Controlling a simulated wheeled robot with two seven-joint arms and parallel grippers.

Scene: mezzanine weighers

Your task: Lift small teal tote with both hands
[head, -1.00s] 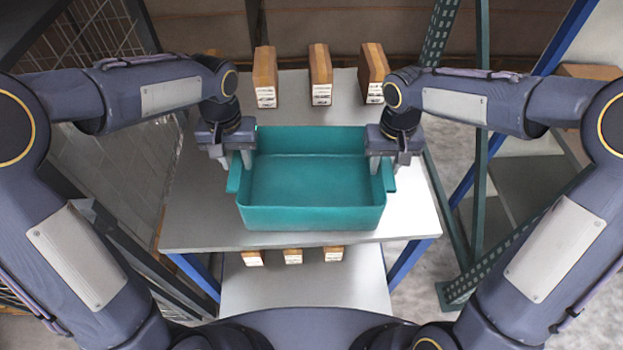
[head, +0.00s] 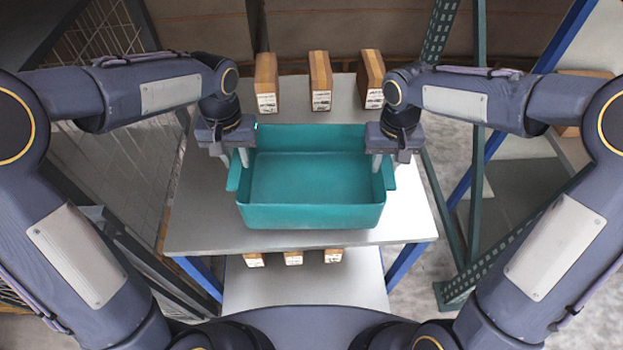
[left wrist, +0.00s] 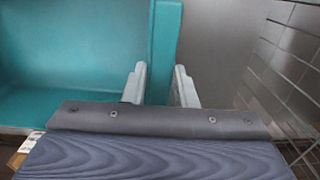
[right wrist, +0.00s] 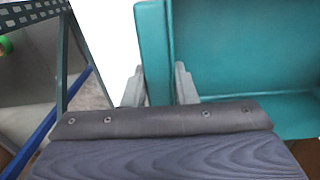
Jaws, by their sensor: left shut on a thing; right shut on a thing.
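The small teal tote (head: 312,216) is empty and looks level, over the grey shelf deck. My left gripper (head: 240,160) is shut on its left end wall and my right gripper (head: 382,163) on its right end wall. In the left wrist view the tote's wall (left wrist: 165,45) runs between the two fingers (left wrist: 159,86). In the right wrist view the wall (right wrist: 153,40) likewise sits between the fingers (right wrist: 158,86). The tote seems slightly above the deck, though its underside is hidden.
Three brown boxes stand behind the tote on the grey deck (head: 200,220): left (head: 266,80), middle (head: 320,80) and right (head: 371,78). More boxes sit on a lower shelf. A wire mesh panel (head: 140,180) is at left, a green perforated post (head: 440,40) at right.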

